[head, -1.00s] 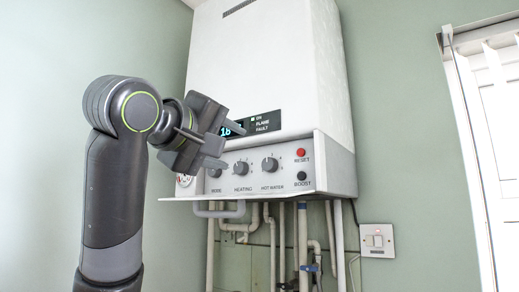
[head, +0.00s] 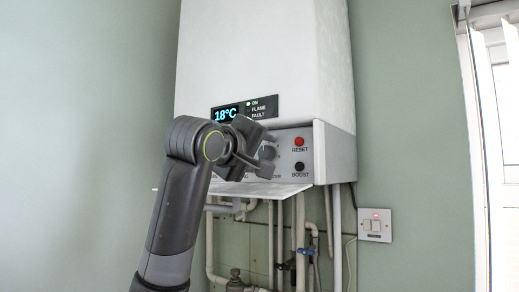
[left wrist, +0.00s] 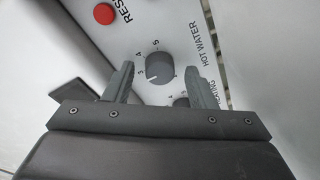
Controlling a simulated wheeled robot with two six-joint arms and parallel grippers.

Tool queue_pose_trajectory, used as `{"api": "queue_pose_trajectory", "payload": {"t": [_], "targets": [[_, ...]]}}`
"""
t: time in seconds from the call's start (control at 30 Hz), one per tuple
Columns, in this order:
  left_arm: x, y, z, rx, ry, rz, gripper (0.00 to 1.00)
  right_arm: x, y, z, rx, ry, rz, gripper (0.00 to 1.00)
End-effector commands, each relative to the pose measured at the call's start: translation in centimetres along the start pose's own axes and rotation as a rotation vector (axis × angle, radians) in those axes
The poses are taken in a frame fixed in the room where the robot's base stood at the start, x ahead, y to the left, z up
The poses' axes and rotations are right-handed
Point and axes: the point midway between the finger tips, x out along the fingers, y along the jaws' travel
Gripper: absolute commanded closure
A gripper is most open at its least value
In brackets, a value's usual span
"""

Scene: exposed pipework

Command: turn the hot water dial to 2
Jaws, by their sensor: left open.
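The hot water dial (left wrist: 160,65) is a dark grey round knob on the boiler's pale front panel, with printed numbers beside it. It shows between my left gripper's two fingers in the left wrist view, with panel visible on both sides of the knob. I cannot read its setting surely. In the head view my left gripper (head: 268,152) is in front of the panel and hides most of the dials. It is open and holds nothing; I cannot tell whether it touches the knob. My right gripper is not in view.
The heating dial (left wrist: 181,101) is partly hidden behind my gripper. The red reset button (head: 299,142) and black boost button (head: 299,167) are to the right. A ledge (head: 235,189) juts out below the panel, with pipes (head: 300,240) beneath. A display (head: 226,114) reads 18°C.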

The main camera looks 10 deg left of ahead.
Motion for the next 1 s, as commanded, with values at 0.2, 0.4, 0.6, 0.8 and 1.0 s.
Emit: {"api": "queue_pose_trajectory", "payload": {"t": [0.2, 0.4, 0.6, 0.8, 1.0], "targets": [[0.0, 0.0, 0.0, 0.000, 0.000, 0.000, 0.62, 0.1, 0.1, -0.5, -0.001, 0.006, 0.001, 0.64], [0.0, 0.0, 0.0, 0.000, 0.000, 0.000, 0.88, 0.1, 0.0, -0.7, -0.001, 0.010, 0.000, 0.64], [0.0, -0.1, 0.0, -0.006, 0.000, -0.001, 0.94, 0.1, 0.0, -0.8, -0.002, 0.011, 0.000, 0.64], [0.0, -0.1, 0.0, -0.058, -0.003, -0.006, 0.94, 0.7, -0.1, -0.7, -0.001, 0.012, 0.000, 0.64], [-0.1, -0.2, 0.0, -0.184, -0.009, -0.018, 0.94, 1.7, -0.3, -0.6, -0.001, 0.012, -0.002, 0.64]]}}
